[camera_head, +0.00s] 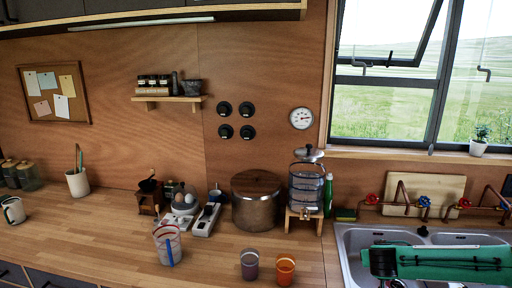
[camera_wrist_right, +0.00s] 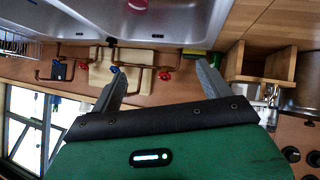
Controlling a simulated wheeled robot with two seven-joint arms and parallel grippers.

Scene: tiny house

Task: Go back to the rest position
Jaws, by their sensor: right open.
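My right gripper (camera_wrist_right: 158,72) shows in the right wrist view with its two grey fingers spread apart. Nothing is between them. In the head view my green right arm spans the lower right corner, above the sink (camera_head: 345,252); the fingertips cannot be made out there. My left gripper is not in the head view.
On the wooden counter (camera_head: 110,228) stand a clear cup with a blue stripe (camera_head: 167,245), a purple-grey cup (camera_head: 249,264), an orange cup (camera_head: 285,268), a large pot (camera_head: 256,201) and a water dispenser (camera_head: 306,185). Copper taps (camera_head: 402,195) and a cutting board (camera_head: 450,188) are behind the sink.

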